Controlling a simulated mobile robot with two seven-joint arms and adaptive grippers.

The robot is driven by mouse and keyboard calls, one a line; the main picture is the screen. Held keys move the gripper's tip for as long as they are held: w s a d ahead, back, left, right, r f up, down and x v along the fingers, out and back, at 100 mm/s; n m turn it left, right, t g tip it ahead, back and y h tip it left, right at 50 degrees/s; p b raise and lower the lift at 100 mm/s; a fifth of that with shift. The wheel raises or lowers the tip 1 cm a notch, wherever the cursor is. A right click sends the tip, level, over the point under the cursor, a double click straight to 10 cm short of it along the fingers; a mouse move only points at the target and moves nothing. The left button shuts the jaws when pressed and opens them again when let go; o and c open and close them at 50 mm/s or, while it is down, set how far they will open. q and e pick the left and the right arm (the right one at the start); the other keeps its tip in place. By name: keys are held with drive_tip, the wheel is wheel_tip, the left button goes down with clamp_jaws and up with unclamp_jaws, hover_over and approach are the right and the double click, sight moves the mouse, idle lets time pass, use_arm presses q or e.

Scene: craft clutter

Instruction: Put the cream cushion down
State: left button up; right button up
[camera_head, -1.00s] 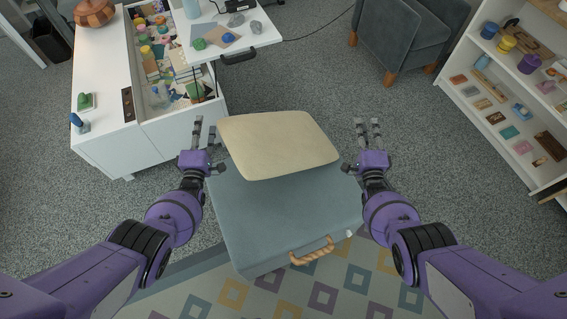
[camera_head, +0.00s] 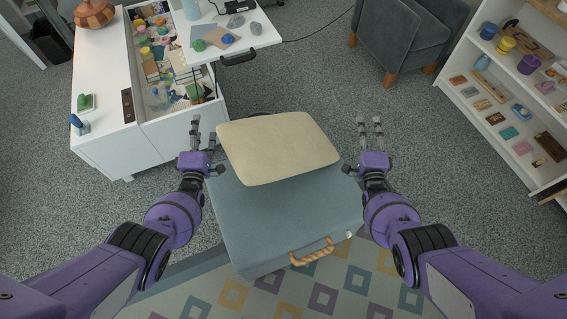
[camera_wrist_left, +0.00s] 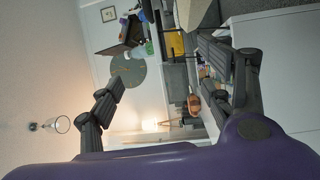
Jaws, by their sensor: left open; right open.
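The cream cushion (camera_head: 278,148) lies on the far part of a blue-grey padded box (camera_head: 285,222) with a rope handle, in the head view. Its far edge reaches past the box top. My left gripper (camera_head: 204,134) is open and empty, just left of the cushion. My right gripper (camera_head: 370,134) is open and empty, to the right of the cushion with a gap between. In the left wrist view my left gripper's fingers (camera_wrist_left: 165,90) are spread with nothing between them. A pale corner of what looks like the cushion (camera_wrist_left: 192,12) shows at the top there.
A white cabinet (camera_head: 105,112) with an open drawer of craft things stands at the left. A grey armchair (camera_head: 402,35) is at the back and a white shelf unit (camera_head: 470,97) at the right. Grey carpet between them is clear. A patterned rug (camera_head: 345,283) lies in front.

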use_arm(q)
drive_tip(key=s, duration=1.2)
drive_tip(key=shift+f, duration=0.4)
use_arm(e)
drive_tip(key=o, duration=0.8)
drive_tip(key=shift+s, duration=0.15)
drive_tip(key=s, duration=1.1)
drive_tip(key=shift+s+f, duration=0.35)
